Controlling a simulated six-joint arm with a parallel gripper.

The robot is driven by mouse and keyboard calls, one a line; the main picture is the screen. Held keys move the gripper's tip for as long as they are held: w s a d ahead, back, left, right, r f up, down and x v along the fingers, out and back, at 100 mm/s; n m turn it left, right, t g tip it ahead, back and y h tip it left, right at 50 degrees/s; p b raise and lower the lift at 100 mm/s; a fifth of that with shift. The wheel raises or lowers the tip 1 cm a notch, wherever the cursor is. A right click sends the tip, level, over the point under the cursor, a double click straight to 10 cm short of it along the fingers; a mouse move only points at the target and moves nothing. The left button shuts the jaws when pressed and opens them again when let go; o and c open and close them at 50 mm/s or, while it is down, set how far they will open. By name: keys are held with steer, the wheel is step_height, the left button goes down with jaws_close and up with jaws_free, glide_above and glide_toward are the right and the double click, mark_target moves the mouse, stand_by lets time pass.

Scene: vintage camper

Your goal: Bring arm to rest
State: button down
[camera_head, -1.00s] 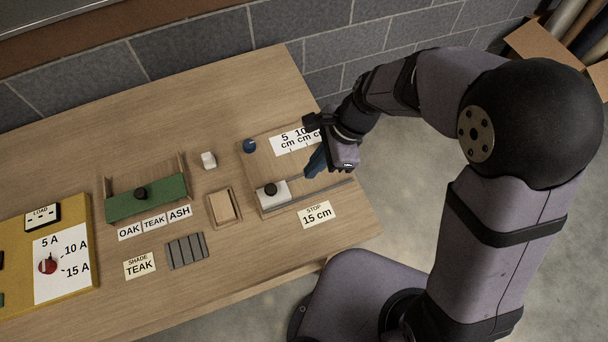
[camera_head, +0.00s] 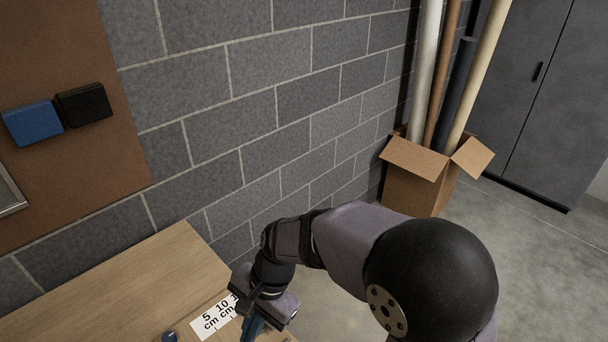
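My gripper (camera_head: 256,326) is at the bottom of the view, over the right end of the wooden table (camera_head: 120,280). Its blue fingers point down and run out of the picture, so their tips and any gap between them are hidden. My arm reaches in from the lower right and is bent. A white scale label (camera_head: 218,315) reading 5 cm and 10 cm lies beside the gripper on its left. The blue knob (camera_head: 169,337) shows only in part at the bottom edge.
A grey block wall (camera_head: 250,110) stands behind the table. A brown board with a blue box (camera_head: 33,123) and a black box (camera_head: 84,104) hangs at left. A cardboard box (camera_head: 415,180) with long rolls stands on the floor by a grey cabinet (camera_head: 545,90). Floor at right is clear.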

steer(key=s+d+f+n+h, duration=0.2)
steer(key=d+n, duration=0.3)
steer(key=d, duration=0.1)
steer(key=s+d+f+n+h, duration=0.1)
steer(key=s+d+f+n, duration=0.1)
steer(key=d+n, duration=0.4)
steer(key=d+r+m+t, duration=0.2)
steer(key=d+r+m, duration=0.1)
steer(key=d, duration=1.1)
steer(key=shift+w+d+r+m, duration=0.15)
steer(key=shift+w+d+m, duration=0.1)
steer(key=shift+m, duration=0.45)
